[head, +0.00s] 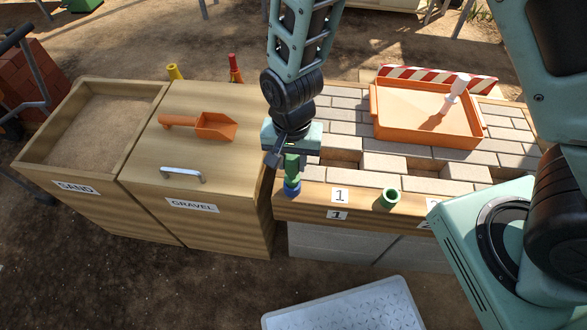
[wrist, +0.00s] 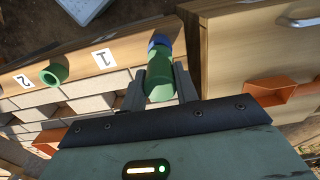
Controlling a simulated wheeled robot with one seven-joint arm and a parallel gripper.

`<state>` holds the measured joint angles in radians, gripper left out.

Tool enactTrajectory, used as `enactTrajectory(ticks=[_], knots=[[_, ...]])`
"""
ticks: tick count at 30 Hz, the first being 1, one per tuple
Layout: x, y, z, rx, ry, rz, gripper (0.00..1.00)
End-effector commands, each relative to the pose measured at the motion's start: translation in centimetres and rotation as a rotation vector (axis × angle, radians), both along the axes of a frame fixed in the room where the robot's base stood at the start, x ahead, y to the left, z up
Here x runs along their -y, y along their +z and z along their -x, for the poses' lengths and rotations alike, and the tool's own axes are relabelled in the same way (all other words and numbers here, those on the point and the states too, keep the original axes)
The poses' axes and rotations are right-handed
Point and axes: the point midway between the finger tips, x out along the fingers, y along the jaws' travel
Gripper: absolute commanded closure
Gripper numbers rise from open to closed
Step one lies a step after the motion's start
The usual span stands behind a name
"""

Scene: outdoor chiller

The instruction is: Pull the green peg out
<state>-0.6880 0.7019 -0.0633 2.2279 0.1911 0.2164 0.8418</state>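The green peg (wrist: 160,72) stands at the left end of the wooden ledge in front of the brickwork, also seen in the head view (head: 292,168). Its lower end meets a blue collar (head: 292,189), which also shows in the wrist view (wrist: 159,41). My gripper (head: 290,158) is above the collar, with one finger on each side of the peg. In the wrist view both fingers (wrist: 159,85) lie against the peg's sides with no clear gap. The peg's upper end is partly hidden by my gripper. A green open ring (head: 390,198) sits farther right on the ledge.
Left of the peg is a wooden gravel bin (head: 222,172) with an orange scoop (head: 203,126) on its lid, and a sand bin (head: 98,130). An orange tray (head: 425,115) rests on the bricks (head: 345,103). A white panel (head: 345,305) lies in front.

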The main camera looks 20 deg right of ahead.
Motion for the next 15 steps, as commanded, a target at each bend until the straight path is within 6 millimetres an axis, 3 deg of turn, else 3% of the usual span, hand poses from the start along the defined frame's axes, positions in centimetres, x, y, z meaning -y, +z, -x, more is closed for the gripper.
enactTrajectory(ticks=[15], knots=[[0.00,0.55,0.01,0.000,0.000,0.000,1.00]])
